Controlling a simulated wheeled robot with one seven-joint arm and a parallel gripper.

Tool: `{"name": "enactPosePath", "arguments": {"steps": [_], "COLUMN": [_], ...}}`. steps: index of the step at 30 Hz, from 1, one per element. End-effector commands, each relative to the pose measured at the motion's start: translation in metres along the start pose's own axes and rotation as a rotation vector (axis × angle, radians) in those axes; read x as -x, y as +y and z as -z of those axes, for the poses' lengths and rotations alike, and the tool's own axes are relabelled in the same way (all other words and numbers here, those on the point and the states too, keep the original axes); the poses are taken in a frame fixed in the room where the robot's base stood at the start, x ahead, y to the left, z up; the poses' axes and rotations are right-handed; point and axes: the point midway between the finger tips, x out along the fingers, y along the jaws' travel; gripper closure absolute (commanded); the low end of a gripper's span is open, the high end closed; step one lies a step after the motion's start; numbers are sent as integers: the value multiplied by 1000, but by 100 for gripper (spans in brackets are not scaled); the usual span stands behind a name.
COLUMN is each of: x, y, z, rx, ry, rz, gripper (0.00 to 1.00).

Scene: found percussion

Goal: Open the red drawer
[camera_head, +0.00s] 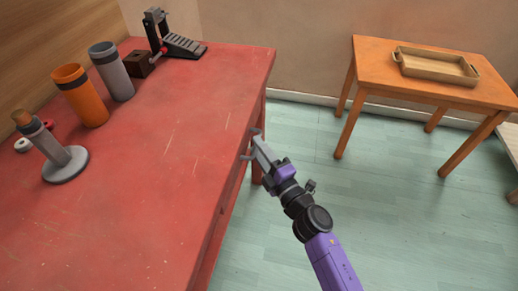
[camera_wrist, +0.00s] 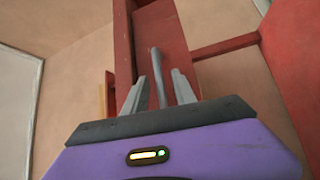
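The red drawer front (camera_wrist: 172,36) shows in the wrist view as a flat red panel just beyond my fingers. A grey bar handle (camera_wrist: 158,72) runs along it. My gripper (camera_wrist: 160,88) is open, with one finger on each side of the handle and visible gaps between. In the head view my gripper (camera_head: 258,145) is at the right edge of the red table (camera_head: 175,165). The drawer front is hidden below the tabletop there. I cannot tell whether the drawer is fully closed.
On the table stand a grey stand (camera_head: 65,165), an orange cup (camera_head: 82,98), a grey cup (camera_head: 112,75), a brown box (camera_head: 139,64) and a black pedal (camera_head: 180,46). An orange table (camera_head: 385,84) with a wooden tray (camera_head: 436,78) stands at right. The floor between is clear.

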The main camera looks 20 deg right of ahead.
Motion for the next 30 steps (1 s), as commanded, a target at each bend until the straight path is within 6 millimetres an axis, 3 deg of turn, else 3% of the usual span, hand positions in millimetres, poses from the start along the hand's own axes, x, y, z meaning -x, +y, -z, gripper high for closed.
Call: {"name": "enactPosePath", "arguments": {"steps": [7,12,30], "x": [0,0,0], "y": [0,0,-1], "z": [0,0,0], "rx": [-1,-1,-1], "ry": [0,0,0], "rz": [1,0,1], "gripper": [69,100,100]}}
